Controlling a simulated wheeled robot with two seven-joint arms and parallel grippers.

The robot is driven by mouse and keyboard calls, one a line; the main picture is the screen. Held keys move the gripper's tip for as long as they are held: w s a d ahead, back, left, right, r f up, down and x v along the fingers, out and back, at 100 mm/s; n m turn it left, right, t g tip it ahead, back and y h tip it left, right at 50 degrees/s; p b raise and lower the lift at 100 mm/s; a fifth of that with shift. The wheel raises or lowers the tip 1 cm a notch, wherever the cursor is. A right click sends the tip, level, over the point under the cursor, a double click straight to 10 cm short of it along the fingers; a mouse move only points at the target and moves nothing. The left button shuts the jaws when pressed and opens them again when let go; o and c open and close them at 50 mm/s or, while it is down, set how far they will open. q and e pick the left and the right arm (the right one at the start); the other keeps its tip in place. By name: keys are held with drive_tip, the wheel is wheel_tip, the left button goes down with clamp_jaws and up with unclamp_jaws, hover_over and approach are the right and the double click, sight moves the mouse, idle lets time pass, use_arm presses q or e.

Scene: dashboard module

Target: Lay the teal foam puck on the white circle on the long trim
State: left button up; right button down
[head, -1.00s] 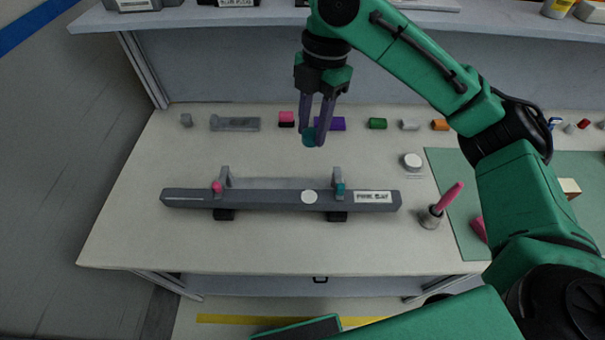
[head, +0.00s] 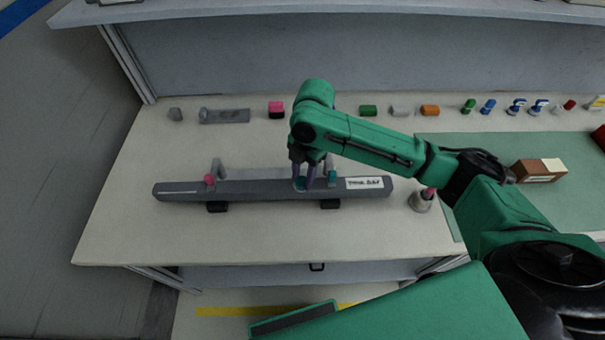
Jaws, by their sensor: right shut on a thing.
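The long trim (head: 250,190) is a dark grey bar lying across the table on two black supports, with a white label (head: 364,183) near its right end. My right gripper (head: 304,180) points down at the trim, left of the label. It is shut on the teal foam puck (head: 300,184), which shows only in part between the fingers. The puck is at the place of the white circle, which is hidden under the puck and fingers. I cannot tell whether the puck touches the trim. My left gripper is not in view.
A grey holder (head: 421,202) with a pink tool is to the right. Several small coloured parts line the back. The table front is clear.

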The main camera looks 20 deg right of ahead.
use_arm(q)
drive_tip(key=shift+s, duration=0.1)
use_arm(e)
drive_tip(key=shift+f, duration=0.1)
drive_tip(key=c, duration=0.5)
unclamp_jaws()
drive_tip(key=shift+w, duration=0.1)
drive_tip(key=shift+c, duration=0.2)
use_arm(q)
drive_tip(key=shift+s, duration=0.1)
use_arm(e)
drive_tip(key=shift+o, duration=0.2)
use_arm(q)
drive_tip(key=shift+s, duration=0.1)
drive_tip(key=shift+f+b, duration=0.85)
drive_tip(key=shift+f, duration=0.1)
use_arm(e)
wheel_tip(320, 180, up, 12)
drive_tip(key=d, duration=0.1)
drive_tip(key=shift+w+d, duration=0.2)
drive_tip(key=shift+w, duration=0.25)
